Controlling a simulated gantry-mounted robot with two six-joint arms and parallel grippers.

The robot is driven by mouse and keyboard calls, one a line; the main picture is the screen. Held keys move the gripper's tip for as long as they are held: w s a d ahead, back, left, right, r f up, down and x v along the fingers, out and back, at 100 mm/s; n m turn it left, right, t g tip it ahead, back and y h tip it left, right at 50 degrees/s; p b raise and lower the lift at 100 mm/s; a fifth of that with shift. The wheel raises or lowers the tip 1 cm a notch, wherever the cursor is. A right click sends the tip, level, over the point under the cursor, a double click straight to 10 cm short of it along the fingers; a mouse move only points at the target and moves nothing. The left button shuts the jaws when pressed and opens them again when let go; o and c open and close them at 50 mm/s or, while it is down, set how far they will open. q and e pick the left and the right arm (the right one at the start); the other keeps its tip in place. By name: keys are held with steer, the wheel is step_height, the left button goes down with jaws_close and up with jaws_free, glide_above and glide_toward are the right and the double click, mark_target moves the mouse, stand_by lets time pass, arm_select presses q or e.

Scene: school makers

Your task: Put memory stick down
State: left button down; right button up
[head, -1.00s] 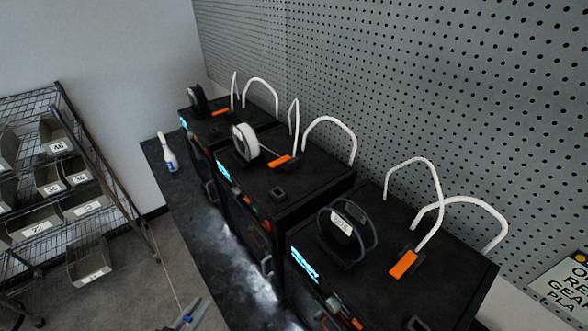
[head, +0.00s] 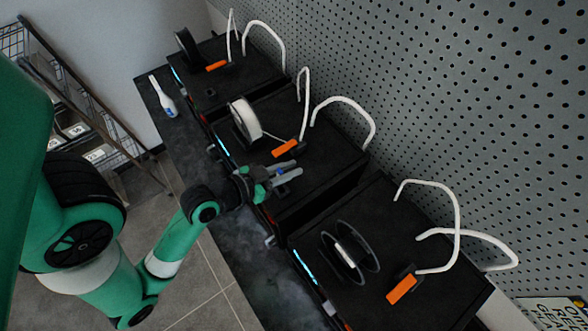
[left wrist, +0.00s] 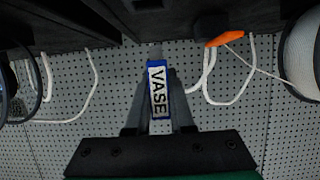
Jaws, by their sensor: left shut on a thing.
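The memory stick (left wrist: 158,88) is blue and white with the label "VASE". In the left wrist view it sits between the two fingers of my left gripper (head: 293,173), which is shut on it. In the head view the gripper is over the front part of the middle printer's black top (head: 320,165), and only a little blue shows between its fingers. I cannot tell whether the stick touches anything. A small dark block (head: 283,190) on that printer shows just beside the fingers. My right gripper is not in view.
A far printer (head: 240,75) and a near printer (head: 380,215) flank the middle one. A white spool (head: 245,118), an orange part (head: 285,148) and white tubes stand behind the gripper. A white bottle (head: 163,97) is on the dark bench (head: 235,245).

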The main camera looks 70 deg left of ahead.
mark_target(290, 186)
arm_select(q)
steer(key=shift+d+f+b, duration=0.2)
steer(key=shift+f+b, duration=0.45)
steer(key=shift+f, duration=1.9)
steer(key=shift+f, duration=0.2)
steer(key=c, duration=0.8)
jaws_free()
steer(key=shift+r, duration=0.15)
